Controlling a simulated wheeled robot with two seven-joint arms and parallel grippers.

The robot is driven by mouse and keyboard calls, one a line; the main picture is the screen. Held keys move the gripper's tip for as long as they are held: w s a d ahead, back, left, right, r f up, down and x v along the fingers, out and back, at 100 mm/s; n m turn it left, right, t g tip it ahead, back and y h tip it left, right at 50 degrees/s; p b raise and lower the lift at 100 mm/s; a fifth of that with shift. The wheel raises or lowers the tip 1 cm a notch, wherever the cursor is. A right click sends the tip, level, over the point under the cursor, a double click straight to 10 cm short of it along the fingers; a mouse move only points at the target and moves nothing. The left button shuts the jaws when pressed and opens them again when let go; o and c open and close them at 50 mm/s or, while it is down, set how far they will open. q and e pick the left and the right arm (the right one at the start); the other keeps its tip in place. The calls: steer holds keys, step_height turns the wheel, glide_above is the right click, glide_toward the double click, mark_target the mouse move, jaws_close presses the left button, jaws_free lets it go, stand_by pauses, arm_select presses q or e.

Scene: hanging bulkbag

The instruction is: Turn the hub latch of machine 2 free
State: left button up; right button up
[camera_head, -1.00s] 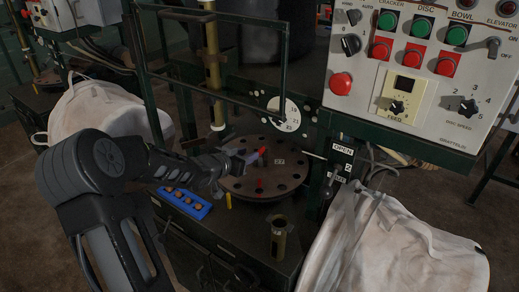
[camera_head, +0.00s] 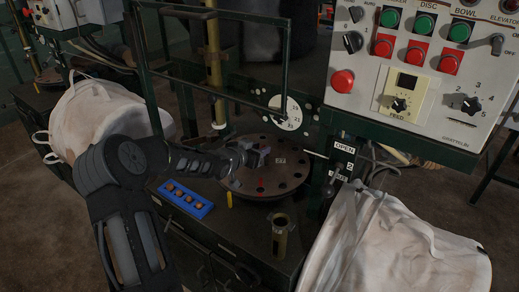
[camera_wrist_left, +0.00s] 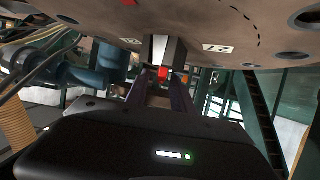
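The left gripper (camera_head: 262,157) is over the hub at the middle of the dark round plate (camera_head: 290,172) of the machine in front, at about plate height. In the left wrist view my two fingers (camera_wrist_left: 166,92) point at a pale grey block (camera_wrist_left: 165,50) with a small red end (camera_wrist_left: 163,73) near them. This block seems to be the hub latch; in the head view my gripper hides it. Whether the fingers are closed on it I cannot tell. The right gripper is in neither view.
A control panel (camera_head: 425,75) stands at the right, a white bulk bag (camera_head: 395,250) below it. Another white bag (camera_head: 100,115) is at left. A blue tray (camera_head: 185,198) with several round brown pieces and a brass cylinder (camera_head: 280,237) are near the plate. A dark frame (camera_head: 215,91) rises behind.

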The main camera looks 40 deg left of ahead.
arm_select(q)
jaws_close()
stand_by(0.4)
